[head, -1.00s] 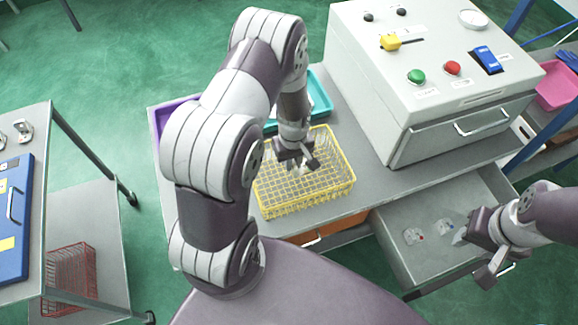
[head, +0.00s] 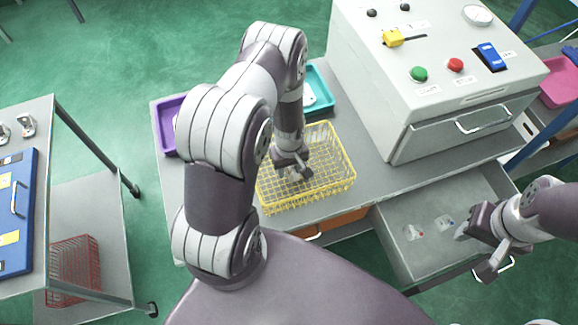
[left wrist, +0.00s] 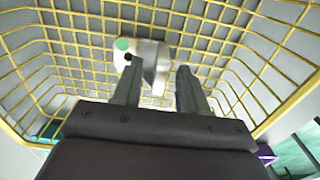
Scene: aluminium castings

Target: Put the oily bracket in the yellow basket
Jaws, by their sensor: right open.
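The yellow wire basket (head: 345,182) stands on the grey bench, in front of my left arm. My left gripper (head: 293,172) points down into it. In the left wrist view its two fingers (left wrist: 160,88) stand apart. A pale metal bracket (left wrist: 155,55) with a green spot and a dark spot lies against the basket's yellow mesh (left wrist: 215,45), just past the fingertips. The left finger overlaps its edge, and a gap shows at the right finger. I cannot tell whether it is oily. My right gripper (head: 474,252) is open and empty over the open drawer's front edge.
The open grey drawer (head: 400,258) holds two small clear bags (head: 413,232) with parts. A purple tray (head: 168,140) and a teal tray (head: 322,85) lie behind the basket. A grey machine (head: 400,110) with buttons stands to its right. A side cart with a blue panel (head: 14,225) is at left.

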